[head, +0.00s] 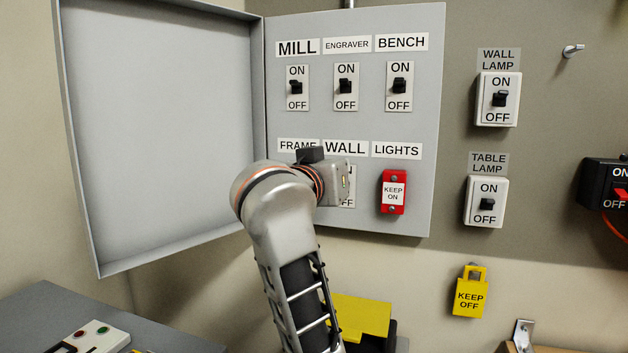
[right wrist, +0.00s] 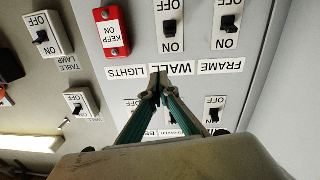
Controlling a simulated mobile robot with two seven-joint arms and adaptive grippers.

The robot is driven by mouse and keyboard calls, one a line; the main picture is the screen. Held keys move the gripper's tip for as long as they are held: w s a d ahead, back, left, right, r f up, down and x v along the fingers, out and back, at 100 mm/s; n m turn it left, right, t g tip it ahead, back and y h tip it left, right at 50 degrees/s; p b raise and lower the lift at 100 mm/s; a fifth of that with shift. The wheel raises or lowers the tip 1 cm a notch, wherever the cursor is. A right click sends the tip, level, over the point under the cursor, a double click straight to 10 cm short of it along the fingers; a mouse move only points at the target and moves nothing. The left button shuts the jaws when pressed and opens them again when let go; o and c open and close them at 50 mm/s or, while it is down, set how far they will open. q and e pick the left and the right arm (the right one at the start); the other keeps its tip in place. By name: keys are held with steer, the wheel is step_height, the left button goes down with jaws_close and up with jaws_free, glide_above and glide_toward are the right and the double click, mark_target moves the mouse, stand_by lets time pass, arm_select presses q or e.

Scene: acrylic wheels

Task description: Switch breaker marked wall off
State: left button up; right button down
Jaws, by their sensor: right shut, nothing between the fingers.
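The WALL label (head: 346,148) is in the lower row of the grey breaker panel, between FRAME and LIGHTS. Its breaker is mostly hidden behind my right gripper in the head view. The upside-down right wrist view shows the wall breaker (right wrist: 170,27) with a black toggle; I cannot surely tell its position. My right gripper (right wrist: 155,85) is shut and empty, its teal fingers together in front of the panel at the WALL label's edge, on the LIGHTS side. The toggle is apart from the fingertips. My left gripper is in neither view.
The frame breaker (right wrist: 231,28) is beside the wall breaker. A red KEEP ON cover (head: 393,192) sits on the lights breaker. MILL, ENGRAVER and BENCH breakers (head: 399,87) are above. The open panel door (head: 165,130) stands at left. Lamp switches (head: 498,99) are at right.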

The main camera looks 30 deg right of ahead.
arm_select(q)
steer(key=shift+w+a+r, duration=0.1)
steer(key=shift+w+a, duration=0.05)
arm_select(e)
steer(key=shift+w+a+r+m+y, duration=0.2)
steer(key=shift+w+a+m+y, duration=0.15)
steer(key=shift+w+a, duration=0.35)
steer(key=shift+s, duration=0.15)
steer(key=x, duration=1)
steer(key=shift+r, duration=0.1)
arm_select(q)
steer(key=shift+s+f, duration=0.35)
arm_select(e)
steer(key=shift+s+a+f, duration=0.15)
steer(key=shift+a+f, duration=0.1)
steer(key=shift+f, duration=0.4)
steer(key=shift+s+a+f, duration=0.15)
steer(key=shift+a+f, duration=0.05)
steer(key=shift+f, duration=0.4)
steer(key=shift+s+a+f, duration=0.15)
steer(key=shift+a+f, duration=0.1)
steer(key=shift+f, duration=0.4)
steer(key=shift+f, duration=0.1)
